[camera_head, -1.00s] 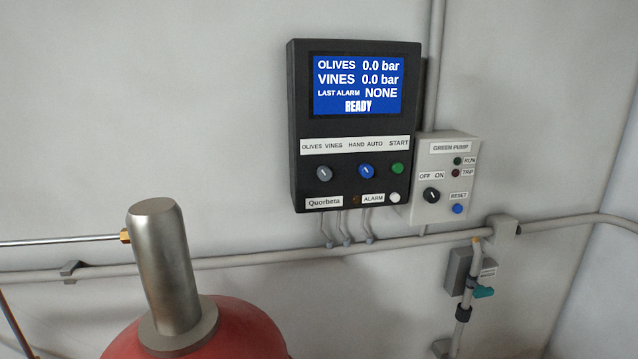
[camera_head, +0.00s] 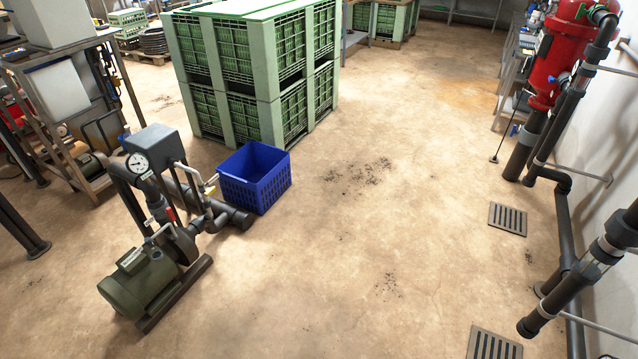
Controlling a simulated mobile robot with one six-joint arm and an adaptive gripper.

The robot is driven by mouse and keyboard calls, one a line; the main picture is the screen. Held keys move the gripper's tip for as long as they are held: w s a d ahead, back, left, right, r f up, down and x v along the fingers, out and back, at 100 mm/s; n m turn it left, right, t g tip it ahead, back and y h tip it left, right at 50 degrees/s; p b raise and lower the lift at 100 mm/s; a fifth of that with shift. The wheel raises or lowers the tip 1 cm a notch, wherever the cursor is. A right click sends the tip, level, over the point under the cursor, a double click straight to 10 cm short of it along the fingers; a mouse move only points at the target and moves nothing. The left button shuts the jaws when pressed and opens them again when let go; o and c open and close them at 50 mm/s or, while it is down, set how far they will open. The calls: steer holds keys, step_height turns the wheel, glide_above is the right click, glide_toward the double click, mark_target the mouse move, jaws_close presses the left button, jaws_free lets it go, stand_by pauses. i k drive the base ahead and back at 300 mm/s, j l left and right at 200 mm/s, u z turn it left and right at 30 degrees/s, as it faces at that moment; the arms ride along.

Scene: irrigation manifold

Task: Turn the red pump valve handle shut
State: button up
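A green pump motor (camera_head: 140,281) sits on a dark base rail on the floor at the lower left. Dark pipework rises from it to a round pressure gauge (camera_head: 138,163) and a grey box (camera_head: 152,141). A small red piece (camera_head: 170,213) shows on this pipework; it is too small to tell whether it is a handle. A pale lever-like part (camera_head: 209,186) stands beside the pipes. No red pump valve handle can be made out for certain. My gripper is not in view.
A blue crate (camera_head: 254,178) stands right behind the pump. Stacked green crates (camera_head: 250,75) stand beyond. A metal rack (camera_head: 75,110) is at left. A red tank (camera_head: 562,55) and dark pipes line the right wall. Floor drains (camera_head: 507,218) lie near it. The middle floor is clear.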

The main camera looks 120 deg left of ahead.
mark_target(169, 213)
steer(key=u, duration=4.8)
steer(key=i+z, duration=0.15)
steer(key=i, duration=0.6)
steer(key=i+z, duration=0.1)
steer(key=i, duration=0.65)
steer(key=i+z, duration=0.15)
steer(key=i, duration=0.6)
steer(key=i+j+z, duration=0.15)
steer(key=i, duration=0.6)
